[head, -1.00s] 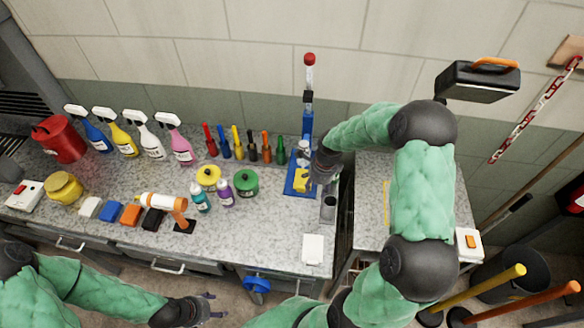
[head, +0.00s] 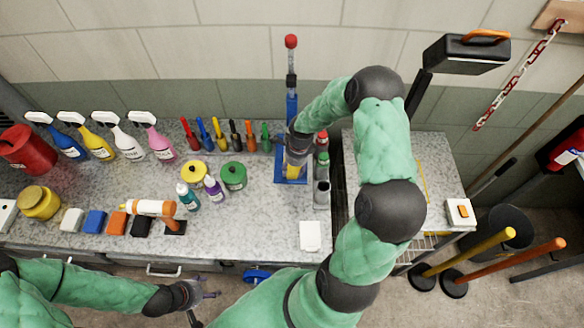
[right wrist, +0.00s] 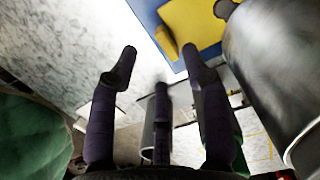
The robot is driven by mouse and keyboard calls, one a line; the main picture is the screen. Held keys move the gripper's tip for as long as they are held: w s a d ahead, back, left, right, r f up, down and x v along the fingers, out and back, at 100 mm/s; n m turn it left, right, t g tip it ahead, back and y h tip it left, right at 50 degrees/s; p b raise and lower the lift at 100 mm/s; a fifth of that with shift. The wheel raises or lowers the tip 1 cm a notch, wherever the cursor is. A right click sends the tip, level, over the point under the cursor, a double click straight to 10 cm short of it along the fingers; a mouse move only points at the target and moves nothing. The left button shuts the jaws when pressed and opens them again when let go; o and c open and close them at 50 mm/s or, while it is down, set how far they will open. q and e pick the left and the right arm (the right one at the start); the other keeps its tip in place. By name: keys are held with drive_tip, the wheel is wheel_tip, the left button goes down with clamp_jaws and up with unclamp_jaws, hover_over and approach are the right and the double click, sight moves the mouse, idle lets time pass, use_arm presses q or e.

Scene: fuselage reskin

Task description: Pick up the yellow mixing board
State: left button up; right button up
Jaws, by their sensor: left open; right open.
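The yellow mixing board (head: 292,171) sits on a blue base (head: 279,179) at the back of the grey counter. My right gripper (head: 295,158) is over it and partly hides it in the head view. In the right wrist view the yellow board (right wrist: 188,22) lies on blue at the top, beyond the spread fingers of my right gripper (right wrist: 160,70). The fingers are open with nothing between them; contact with the board cannot be told. My left gripper (head: 207,294) is open and empty in front of the counter.
A blue post with a red top (head: 291,42) rises behind the base. Several markers (head: 234,134) stand to its left. A metal cylinder (right wrist: 275,70) is close to the right gripper. Yellow and green round pots (head: 233,176) and a white block (head: 310,236) are nearby.

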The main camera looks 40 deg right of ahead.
sight(292, 175)
drive_tip(key=shift+w+f, duration=0.15)
drive_tip(key=shift+f, duration=1.05)
drive_tip(key=shift+w+f, duration=0.1)
drive_tip(key=shift+f, duration=1.05)
clamp_jaws()
